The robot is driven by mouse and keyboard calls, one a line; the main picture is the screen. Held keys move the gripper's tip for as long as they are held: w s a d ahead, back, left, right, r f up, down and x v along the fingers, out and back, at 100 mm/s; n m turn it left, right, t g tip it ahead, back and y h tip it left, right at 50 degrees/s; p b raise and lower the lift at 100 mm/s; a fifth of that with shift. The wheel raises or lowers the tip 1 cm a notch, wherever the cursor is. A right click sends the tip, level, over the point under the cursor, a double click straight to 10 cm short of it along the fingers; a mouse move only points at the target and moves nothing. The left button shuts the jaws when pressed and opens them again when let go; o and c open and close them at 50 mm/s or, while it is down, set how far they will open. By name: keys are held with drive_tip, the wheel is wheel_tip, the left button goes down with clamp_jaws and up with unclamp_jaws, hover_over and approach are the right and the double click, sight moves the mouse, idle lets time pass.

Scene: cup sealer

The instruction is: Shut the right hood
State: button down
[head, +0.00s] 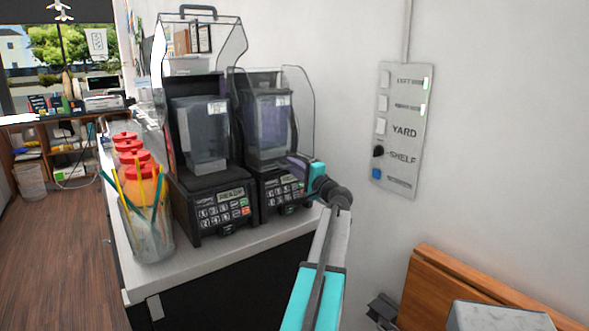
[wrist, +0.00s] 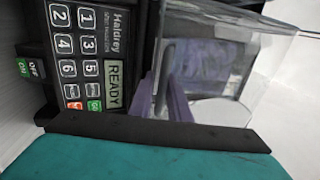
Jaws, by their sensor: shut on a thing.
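The right machine's clear hood (head: 304,105) hangs low around the front and sides of its dark cup holder in the head view. The wrist view shows its clear panel (wrist: 225,75) close up, tilted. My gripper (head: 293,163) is at the front of the right machine, just above its keypad. Its purple fingers (wrist: 168,85) are shut at the hood's lower front edge; the exact contact is hard to see. The right machine's keypad and display (wrist: 115,85), reading READY, lie beside the fingers. Whether the hood meets the base cannot be told.
The left machine (head: 208,195) stands next to it with its clear hood (head: 233,42) raised, handle on top. A glass of straws (head: 149,230) and red-capped bottles (head: 135,158) stand at the counter's left. A wall switch panel (head: 401,130) and wooden furniture (head: 450,275) are to the right.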

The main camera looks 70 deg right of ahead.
drive_tip(key=shift+w+r, duration=0.1)
drive_tip(key=shift+r, duration=0.3)
drive_tip(key=c, duration=1.8)
unclamp_jaws()
drive_tip(key=shift+d, duration=0.1)
drive_tip(key=shift+f, duration=0.1)
drive_tip(key=shift+w+f, duration=0.1)
drive_tip(key=shift+f, duration=0.1)
drive_tip(key=shift+a, duration=0.2)
drive_tip(key=shift+s+a+f, duration=0.1)
drive_tip(key=shift+s+f, duration=0.05)
drive_tip(key=shift+s, duration=0.05)
drive_tip(key=b+v, duration=0.3)
drive_tip(key=v, duration=1)
drive_tip(key=shift+s, duration=0.3)
drive_tip(key=shift+s, duration=0.1)
